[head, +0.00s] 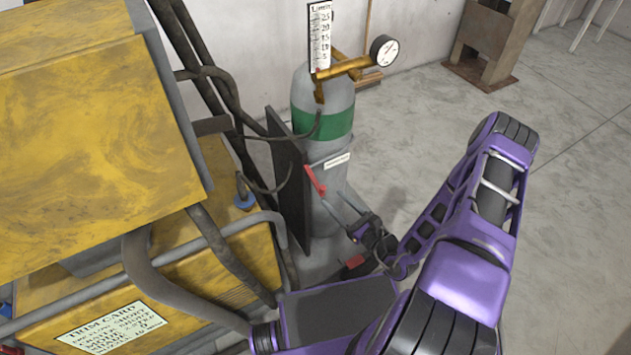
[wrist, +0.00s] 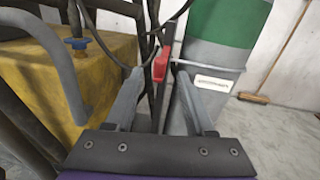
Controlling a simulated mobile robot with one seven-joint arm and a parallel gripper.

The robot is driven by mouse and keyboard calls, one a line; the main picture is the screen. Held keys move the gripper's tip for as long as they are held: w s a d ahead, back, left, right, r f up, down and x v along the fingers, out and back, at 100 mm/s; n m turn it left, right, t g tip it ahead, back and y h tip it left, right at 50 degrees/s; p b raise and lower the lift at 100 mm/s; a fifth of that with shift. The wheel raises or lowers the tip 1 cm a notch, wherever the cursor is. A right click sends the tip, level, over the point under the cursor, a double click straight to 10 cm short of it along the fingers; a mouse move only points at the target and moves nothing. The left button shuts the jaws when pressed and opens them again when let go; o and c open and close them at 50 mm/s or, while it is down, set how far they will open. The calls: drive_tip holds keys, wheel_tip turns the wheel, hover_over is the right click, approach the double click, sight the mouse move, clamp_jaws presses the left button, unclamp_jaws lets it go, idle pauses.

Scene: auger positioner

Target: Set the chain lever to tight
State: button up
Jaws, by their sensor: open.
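The red lever (head: 315,180), which looks like the chain lever, is on the left side of the grey gas cylinder (head: 325,95), just below its green band. In the head view it slants, with its upper end to the left. In the wrist view the red lever (wrist: 161,65) stands between and beyond the fingertips. My gripper (head: 332,197) is open in front of the cylinder, its fingers pointing toward the lever. The wrist view shows my gripper (wrist: 158,76) with nothing between its fingers that it visibly grips. I cannot tell whether a finger touches the lever.
A dark upright plate (head: 288,185) stands left of the cylinder. A yellow machine (head: 90,140) with hoses and bent pipes fills the left. A blue knob (head: 244,196) is on it. A gauge (head: 384,50) sticks out from the cylinder top.

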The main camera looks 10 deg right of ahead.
sight(315, 185)
drive_tip(key=x, duration=0.9)
drive_tip(key=shift+w, duration=0.15)
drive_tip(key=c, duration=0.8)
drive_tip(key=shift+a, duration=0.1)
clamp_jaws()
